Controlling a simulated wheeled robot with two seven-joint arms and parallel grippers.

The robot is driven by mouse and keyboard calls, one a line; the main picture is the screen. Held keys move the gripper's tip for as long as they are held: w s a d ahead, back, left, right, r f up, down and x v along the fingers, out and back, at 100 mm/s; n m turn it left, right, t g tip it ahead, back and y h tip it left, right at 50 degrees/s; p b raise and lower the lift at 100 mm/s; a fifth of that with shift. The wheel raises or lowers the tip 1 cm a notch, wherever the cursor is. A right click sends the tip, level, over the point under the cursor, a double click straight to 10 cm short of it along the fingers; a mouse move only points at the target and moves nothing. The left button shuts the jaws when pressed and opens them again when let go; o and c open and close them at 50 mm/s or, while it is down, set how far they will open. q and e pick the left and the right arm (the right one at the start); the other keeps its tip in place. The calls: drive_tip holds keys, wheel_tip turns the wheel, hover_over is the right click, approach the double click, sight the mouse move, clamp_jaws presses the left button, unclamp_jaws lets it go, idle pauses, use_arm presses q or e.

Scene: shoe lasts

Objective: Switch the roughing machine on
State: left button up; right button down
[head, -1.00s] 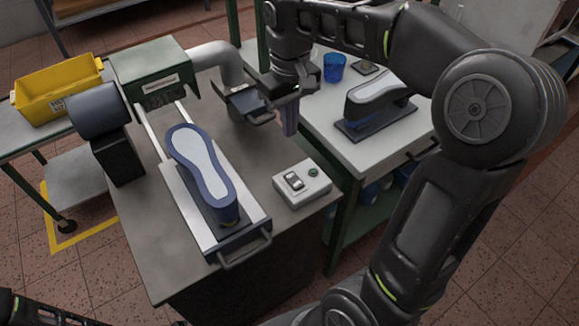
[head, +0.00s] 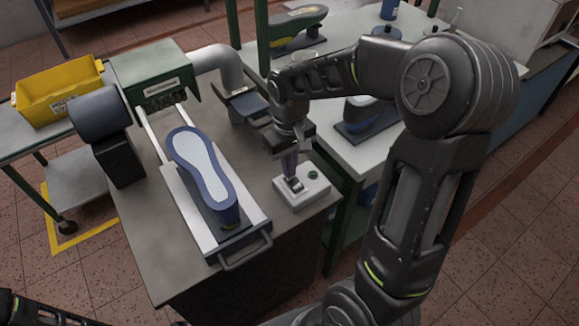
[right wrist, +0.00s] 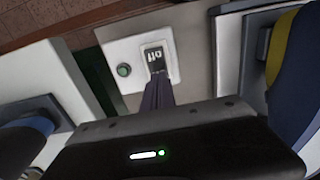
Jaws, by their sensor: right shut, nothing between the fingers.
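The roughing machine (head: 150,75) is a green housing with rails, standing on the grey bench. A shoe last with a pale sole (head: 203,165) lies on its sliding carriage. The white switch box (head: 318,190) sits at the bench's right front, with a dark rocker switch and a small green lamp or button (head: 313,174). In the right wrist view the rocker (right wrist: 154,56) reads "off". My right gripper (head: 291,180) is shut and empty, its fingertips over or at the rocker's near edge; contact cannot be told. My left gripper is not in view; only part of the left arm shows at bottom left.
A yellow bin (head: 58,90) stands on a side table at left. A second table (head: 362,158) at right holds another last, partly behind my right arm. The carriage's front handle (head: 245,250) sticks out toward me, left of the switch box.

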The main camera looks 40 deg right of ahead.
drive_tip(key=shift+f, duration=0.45)
